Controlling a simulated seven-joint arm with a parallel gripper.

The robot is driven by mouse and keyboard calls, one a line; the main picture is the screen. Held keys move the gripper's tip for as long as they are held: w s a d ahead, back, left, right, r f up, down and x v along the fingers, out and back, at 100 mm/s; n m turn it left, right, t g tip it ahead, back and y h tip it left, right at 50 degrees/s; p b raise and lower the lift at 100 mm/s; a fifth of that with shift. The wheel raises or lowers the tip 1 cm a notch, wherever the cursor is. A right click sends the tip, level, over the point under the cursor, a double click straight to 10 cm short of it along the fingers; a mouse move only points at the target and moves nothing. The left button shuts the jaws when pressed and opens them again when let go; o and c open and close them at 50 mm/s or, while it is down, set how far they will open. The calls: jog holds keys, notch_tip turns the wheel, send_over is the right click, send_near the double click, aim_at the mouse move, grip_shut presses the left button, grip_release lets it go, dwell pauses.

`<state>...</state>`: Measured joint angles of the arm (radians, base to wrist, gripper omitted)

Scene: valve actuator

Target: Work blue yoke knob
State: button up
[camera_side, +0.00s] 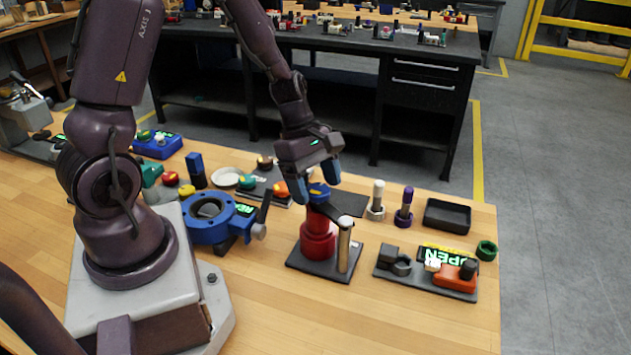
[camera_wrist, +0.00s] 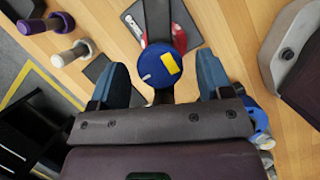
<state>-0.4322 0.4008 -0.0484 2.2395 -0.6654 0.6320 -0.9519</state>
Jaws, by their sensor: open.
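The blue yoke knob (camera_side: 319,190) is a round cap with a yellow mark, on top of a red valve body (camera_side: 318,240) on a dark base plate. The wrist view shows the knob (camera_wrist: 160,66) face-on, with its yellow patch towards the right. My gripper (camera_side: 316,180) is open and above the knob, pointing down. In the wrist view its two blue fingers (camera_wrist: 162,78) lie left and right of the knob with a visible gap on each side. I cannot tell whether the fingertips reach down to the knob's height.
A blue ring valve (camera_side: 208,219) with a dark lever (camera_side: 264,206) is close on the left. Metal and purple bolts (camera_side: 377,200) and a black tray (camera_side: 447,215) are on the right.

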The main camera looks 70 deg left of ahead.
jog(key=c, duration=0.9)
jog(key=shift+w+m+g, duration=0.1)
jog(key=shift+m+g, duration=0.45)
jog(key=shift+m, duration=0.9)
jog(key=shift+w+m+g, duration=0.1)
jog(key=shift+m+g, duration=0.45)
jog(key=shift+m, duration=0.9)
jog(key=o, duration=0.9)
